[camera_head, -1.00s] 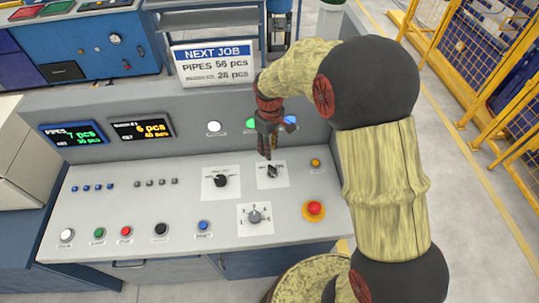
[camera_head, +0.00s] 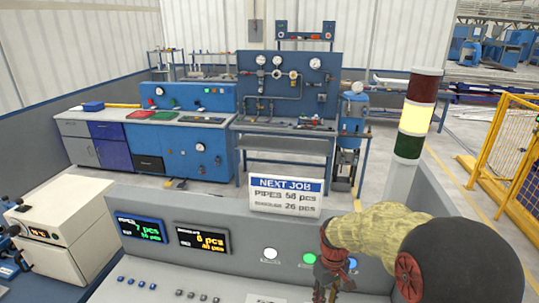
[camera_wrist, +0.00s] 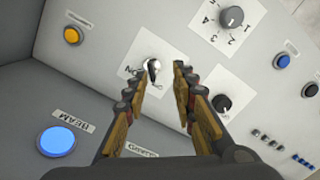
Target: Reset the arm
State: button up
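My gripper (camera_head: 325,292) hangs over the grey control console, low in the head view, with its fingertips cut off by the bottom edge. In the wrist view my gripper (camera_wrist: 163,68) is open, with a clear gap between its fingers and nothing held. A black knob (camera_wrist: 221,102) lies beyond the right finger.
The wrist view shows a numbered dial (camera_wrist: 231,16), a yellow button (camera_wrist: 72,35) and a lit blue button (camera_wrist: 57,141). The head view shows two displays (camera_head: 141,229), a NEXT JOB sign (camera_head: 285,195), a signal tower (camera_head: 415,118) and a yellow fence (camera_head: 505,150).

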jog(key=s+r+m+t+b, duration=0.2)
jog(key=s+r, duration=0.5)
jog(key=s, duration=0.4)
jog(key=s+r+m+t+b, duration=0.2)
jog(key=s+r+t+b, duration=0.2)
jog(key=s, duration=0.7)
notch_tip(320, 180, up, 4)
jog(key=shift+d+r+m+b, duration=0.2)
jog(key=shift+d+m+b, duration=0.2)
jog(key=shift+b, duration=0.6)
jog(key=shift+s, duration=0.1)
